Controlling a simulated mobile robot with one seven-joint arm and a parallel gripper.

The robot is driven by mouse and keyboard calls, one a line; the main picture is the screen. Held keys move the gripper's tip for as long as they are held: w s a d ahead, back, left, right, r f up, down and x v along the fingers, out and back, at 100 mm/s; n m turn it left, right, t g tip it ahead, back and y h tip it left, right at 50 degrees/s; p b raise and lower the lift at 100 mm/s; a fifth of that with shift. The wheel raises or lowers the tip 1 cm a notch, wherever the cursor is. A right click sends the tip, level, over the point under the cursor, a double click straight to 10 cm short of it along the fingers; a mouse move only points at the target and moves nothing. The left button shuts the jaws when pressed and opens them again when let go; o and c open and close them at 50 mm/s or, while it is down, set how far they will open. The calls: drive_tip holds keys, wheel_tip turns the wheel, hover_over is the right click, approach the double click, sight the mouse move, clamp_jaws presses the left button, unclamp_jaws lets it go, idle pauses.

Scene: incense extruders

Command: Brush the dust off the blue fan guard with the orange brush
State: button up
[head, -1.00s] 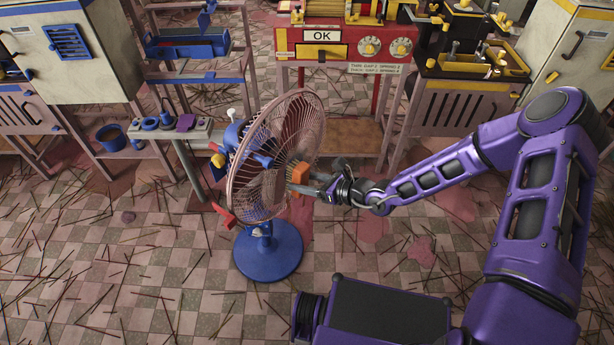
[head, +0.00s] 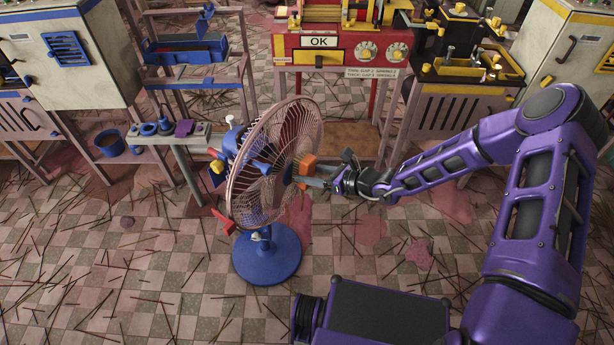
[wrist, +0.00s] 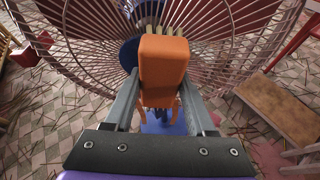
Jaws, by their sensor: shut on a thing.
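The fan (head: 264,165) stands on the tiled floor on a round blue base (head: 267,257). Its wire guard looks pinkish-brown, with blue parts at the hub (head: 262,162). My gripper (head: 312,178) is at the right side of the guard, shut on the orange brush (head: 307,165). In the wrist view the orange brush (wrist: 164,68) sits between the two fingers of my gripper (wrist: 163,100), its pale bristle end toward the guard wires (wrist: 225,35). I cannot tell whether the bristles touch the wires. The fan's far side is mostly hidden.
A small table (head: 184,138) with blue and purple parts stands left of the fan. A red machine (head: 335,55) with an OK sign stands behind. Thin sticks litter the floor.

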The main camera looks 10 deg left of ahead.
sight(316, 160)
drive_tip(key=shift+w+d+r, duration=0.3)
drive_tip(key=shift+w+d, duration=0.1)
drive_tip(key=shift+w, duration=0.75)
drive_tip(key=shift+w+d+r, duration=0.25)
drive_tip(key=shift+w+d, duration=0.1)
drive_tip(key=shift+w, duration=0.85)
drive_tip(key=shift+w+d+r, duration=0.3)
drive_tip(key=shift+w+d, duration=0.1)
drive_tip(key=shift+w, duration=0.75)
drive_tip(key=shift+s+a+r, duration=0.1)
drive_tip(key=shift+s+a, duration=0.25)
drive_tip(key=shift+s, duration=0.45)
drive_tip(key=shift+s+a, duration=0.35)
drive_tip(key=shift+s, duration=0.4)
drive_tip(key=shift+s+a, duration=0.1)
drive_tip(key=shift+s, duration=0.1)
clamp_jaws()
drive_tip(key=shift+s+a, duration=0.15)
drive_tip(key=shift+s, duration=0.05)
drive_tip(key=shift+s+a, duration=0.4)
drive_tip(key=shift+s, duration=0.75)
drive_tip(key=shift+s+a, duration=0.35)
drive_tip(key=shift+s, duration=0.85)
drive_tip(key=shift+s+a, duration=0.4)
drive_tip(key=shift+s, duration=0.75)
